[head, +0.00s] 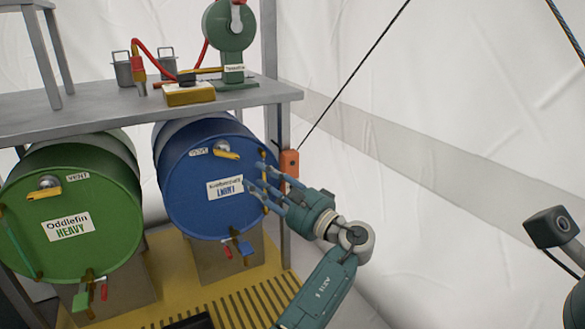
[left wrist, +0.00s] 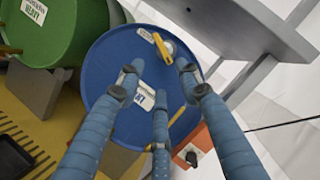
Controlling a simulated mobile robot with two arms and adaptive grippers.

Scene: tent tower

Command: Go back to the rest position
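My left gripper (head: 258,182) has three blue fingers and is in front of the right side of the blue drum (head: 190,185). In the left wrist view, the fingers (left wrist: 159,80) are spread apart with nothing between them, and the face of the blue drum (left wrist: 110,65) lies beyond. I cannot tell whether a fingertip touches the drum. The drum has a white label (head: 225,188), a yellow-handled valve (head: 227,154) near its top and a blue-handled tap (head: 240,247) below. My right gripper does not show.
A green drum (head: 110,200) lies left of the blue one, under a grey shelf (head: 75,122). An orange box (head: 289,163) on the shelf post is close to my left fingers. A yellow slatted platform (head: 165,300) is below. White tent wall (head: 450,110) fills the right, crossed by a dark rope (head: 350,77).

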